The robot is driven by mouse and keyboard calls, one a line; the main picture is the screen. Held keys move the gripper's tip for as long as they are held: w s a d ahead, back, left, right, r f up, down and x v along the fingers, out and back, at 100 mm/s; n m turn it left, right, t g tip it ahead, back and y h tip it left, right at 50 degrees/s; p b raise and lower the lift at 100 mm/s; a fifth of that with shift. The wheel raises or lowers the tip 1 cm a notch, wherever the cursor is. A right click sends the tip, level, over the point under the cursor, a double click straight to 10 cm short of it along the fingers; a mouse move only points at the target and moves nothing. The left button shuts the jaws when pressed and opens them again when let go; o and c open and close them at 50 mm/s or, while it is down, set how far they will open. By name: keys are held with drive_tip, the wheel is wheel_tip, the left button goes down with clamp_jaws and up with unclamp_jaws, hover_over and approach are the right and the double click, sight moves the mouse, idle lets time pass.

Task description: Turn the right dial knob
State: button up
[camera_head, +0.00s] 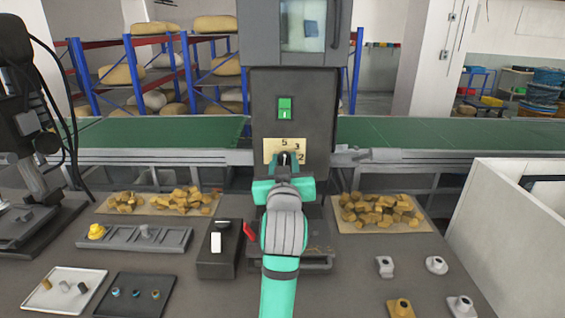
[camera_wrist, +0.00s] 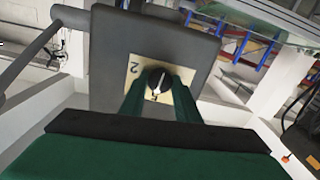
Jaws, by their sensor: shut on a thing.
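The dial knob (camera_wrist: 155,80) is a black round knob with a white pointer mark on a cream numbered plate (camera_wrist: 134,68) in the wrist view. In the head view the plate (camera_head: 270,146) is on the front of the dark grey machine column (camera_head: 318,108), with the numbers 5, 3 and 2 showing. My gripper (camera_head: 287,160) is at the knob in the head view. In the wrist view its two green fingers (camera_wrist: 157,92) stand on either side of the knob, shut on it. The knob is partly hidden behind the gripper in the head view.
A green switch (camera_head: 285,108) sits above the plate. A green conveyor (camera_head: 440,135) runs behind on both sides. Below are a black box with a white switch (camera_head: 217,243), piles of yellow-brown pieces (camera_head: 380,207), and small trays (camera_head: 65,290). A white partition (camera_head: 510,225) stands at right.

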drive_tip(key=m, duration=0.4)
drive_tip(key=shift+f, duration=0.1)
drive_tip(key=m, duration=0.4)
drive_tip(key=shift+m, duration=0.4)
drive_tip(key=m, duration=0.4)
drive_tip(key=shift+d+m, duration=0.1)
drive_tip(key=shift+m, duration=1.9)
drive_tip(key=o, duration=1)
drive_tip(key=shift+o, duration=0.2)
drive_tip(key=shift+s, duration=0.15)
